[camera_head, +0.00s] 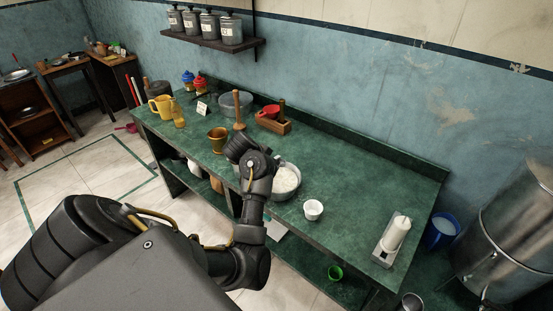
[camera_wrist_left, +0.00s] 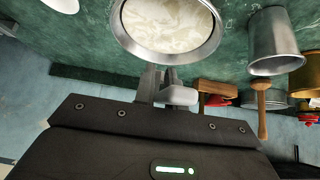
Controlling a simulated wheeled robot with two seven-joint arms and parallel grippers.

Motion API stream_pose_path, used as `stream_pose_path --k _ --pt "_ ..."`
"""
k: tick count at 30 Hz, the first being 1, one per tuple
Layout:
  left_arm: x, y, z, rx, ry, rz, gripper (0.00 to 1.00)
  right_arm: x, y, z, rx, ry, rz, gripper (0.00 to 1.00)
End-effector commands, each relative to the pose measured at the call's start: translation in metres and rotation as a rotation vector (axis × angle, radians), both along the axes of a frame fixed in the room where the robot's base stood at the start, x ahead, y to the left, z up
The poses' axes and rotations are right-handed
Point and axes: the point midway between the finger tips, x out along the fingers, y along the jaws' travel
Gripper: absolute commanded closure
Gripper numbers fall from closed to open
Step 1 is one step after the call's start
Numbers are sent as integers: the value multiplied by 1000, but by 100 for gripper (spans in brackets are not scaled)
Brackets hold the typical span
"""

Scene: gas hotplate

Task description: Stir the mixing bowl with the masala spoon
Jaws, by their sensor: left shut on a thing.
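The mixing bowl (camera_head: 285,182) is a metal bowl with white contents on the green counter, partly behind my left arm. In the left wrist view the bowl (camera_wrist_left: 168,28) is at the top, just beyond the fingertips. My left gripper (camera_wrist_left: 165,86) is beside the bowl's rim and shut. A small pale grey piece shows at its fingers, most likely the masala spoon (camera_wrist_left: 180,96); the rest of it is hidden, and I cannot tell whether it reaches the contents. In the head view the wrist hides the fingers. My right gripper is not in view.
A brass mortar (camera_head: 217,138), a wooden pestle (camera_head: 239,108) and a wooden box (camera_head: 277,126) with a red bowl (camera_head: 268,111) stand behind the arm. A small white cup (camera_head: 313,208) is right of the bowl. The counter's right part is mostly clear up to a white candle-like roll (camera_head: 397,232).

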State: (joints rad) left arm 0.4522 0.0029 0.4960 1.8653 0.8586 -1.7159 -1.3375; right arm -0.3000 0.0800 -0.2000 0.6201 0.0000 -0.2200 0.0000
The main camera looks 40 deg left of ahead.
Motion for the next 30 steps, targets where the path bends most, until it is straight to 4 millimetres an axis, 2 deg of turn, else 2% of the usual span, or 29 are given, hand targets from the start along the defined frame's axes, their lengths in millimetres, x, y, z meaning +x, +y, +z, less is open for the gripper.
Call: stream_pose_path --k 5,11,19,21,30 --pt "-1 2 0 0 18 4 100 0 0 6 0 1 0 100" --pt "2 2 -6 0 86 1 100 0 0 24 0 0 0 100" --pt "10 1 -26 2 248 -2 100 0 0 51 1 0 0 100" --pt "9 0 -45 1 250 -1 100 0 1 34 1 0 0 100" --pt "10 0 -70 0 246 -1 100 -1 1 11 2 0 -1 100"
